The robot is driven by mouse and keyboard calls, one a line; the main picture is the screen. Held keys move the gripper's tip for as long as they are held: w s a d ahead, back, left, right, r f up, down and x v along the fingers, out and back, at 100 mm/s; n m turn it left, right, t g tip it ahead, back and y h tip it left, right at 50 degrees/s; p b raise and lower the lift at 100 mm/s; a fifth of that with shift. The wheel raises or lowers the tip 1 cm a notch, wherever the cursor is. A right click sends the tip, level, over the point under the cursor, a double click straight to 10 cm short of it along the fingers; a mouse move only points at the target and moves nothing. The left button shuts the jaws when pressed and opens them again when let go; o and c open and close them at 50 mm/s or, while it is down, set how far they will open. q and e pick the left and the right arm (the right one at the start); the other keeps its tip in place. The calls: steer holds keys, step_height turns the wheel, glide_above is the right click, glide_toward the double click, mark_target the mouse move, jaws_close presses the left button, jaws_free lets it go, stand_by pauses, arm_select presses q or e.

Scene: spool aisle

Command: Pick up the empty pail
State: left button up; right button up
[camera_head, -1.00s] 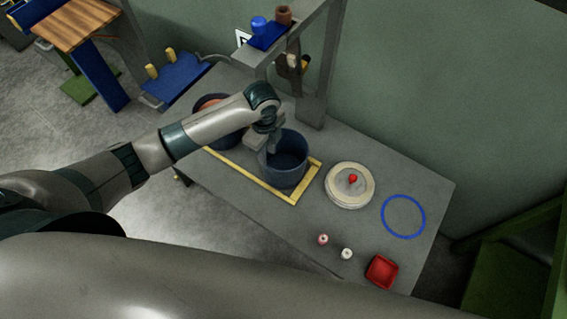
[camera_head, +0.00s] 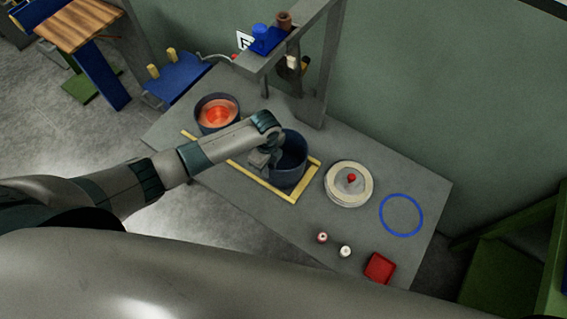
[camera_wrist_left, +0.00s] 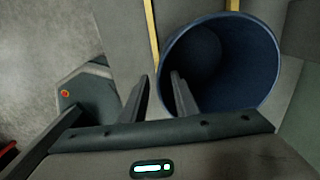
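The empty pail (camera_head: 296,174) is dark blue and stands upright inside a yellow frame on the grey table. Its bare inside shows in the left wrist view (camera_wrist_left: 240,65). My left gripper (camera_head: 264,158) is at the pail's left rim. In the left wrist view the gripper (camera_wrist_left: 159,77) is open, with one finger over the pail's inside and the other outside its wall. A gap shows between the fingers; whether either touches the wall I cannot tell. My right gripper is not in view.
A second pail (camera_head: 202,121) with orange-red contents stands at the back left. A grey post (camera_head: 312,108) rises behind the empty pail. A round lidded thing with a red knob (camera_head: 343,197), a blue ring (camera_head: 384,222), two small spools and a red tray (camera_head: 379,268) are to the right.

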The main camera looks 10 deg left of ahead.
mark_target(271, 171)
arm_select(q)
steer(key=shift+w+d+f+p, duration=0.1)
steer(key=shift+d+f+p, duration=0.1)
steer(key=shift+f+p, duration=0.65)
steer(key=shift+f, duration=1.8)
jaws_close()
steer(key=shift+s+f, duration=0.1)
steer(key=shift+s, duration=0.15)
